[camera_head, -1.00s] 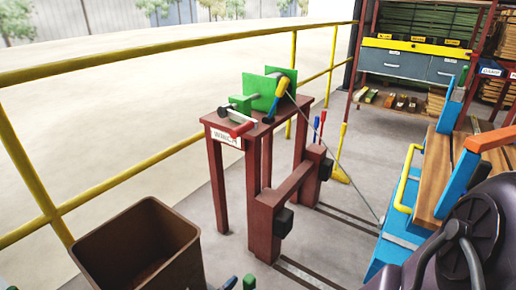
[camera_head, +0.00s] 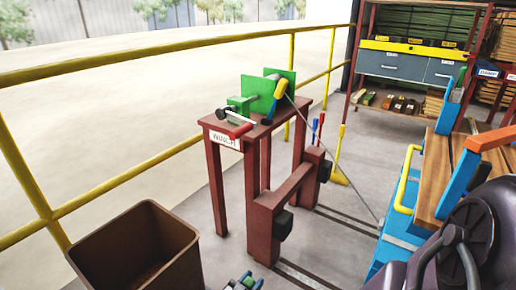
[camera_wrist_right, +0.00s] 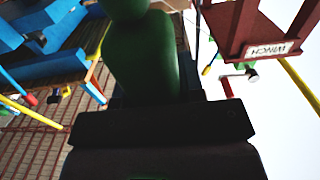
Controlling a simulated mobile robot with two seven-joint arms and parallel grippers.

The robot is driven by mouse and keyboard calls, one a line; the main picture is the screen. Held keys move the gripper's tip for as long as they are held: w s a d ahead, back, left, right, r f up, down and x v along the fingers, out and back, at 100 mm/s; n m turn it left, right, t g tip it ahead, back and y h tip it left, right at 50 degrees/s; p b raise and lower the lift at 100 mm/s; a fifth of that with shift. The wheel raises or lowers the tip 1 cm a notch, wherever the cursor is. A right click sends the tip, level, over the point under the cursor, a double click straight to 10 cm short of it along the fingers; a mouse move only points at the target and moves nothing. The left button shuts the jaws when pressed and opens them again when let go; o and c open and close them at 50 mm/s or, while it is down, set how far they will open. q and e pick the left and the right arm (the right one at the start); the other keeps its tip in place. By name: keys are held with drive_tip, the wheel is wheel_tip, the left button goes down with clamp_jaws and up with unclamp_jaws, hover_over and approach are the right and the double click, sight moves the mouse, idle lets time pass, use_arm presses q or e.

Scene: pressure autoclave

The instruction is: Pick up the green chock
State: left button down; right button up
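I cannot single out the green chock with certainty. Several small wedge-like pieces (camera_head: 388,101), some greenish, lie on the lower shelf of the rack at the back right. The finger gap is hidden. My left gripper is not in view.
A red winch bench (camera_head: 255,130) carries green winch parts (camera_head: 258,94) with a cable running right. The brown bin (camera_head: 140,250) stands front left. Yellow railings (camera_head: 120,68) run behind. A blue bench with planks (camera_head: 447,170) is at right.

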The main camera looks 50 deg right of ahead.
clamp_jaws()
drive_tip(key=shift+r, duration=0.1)
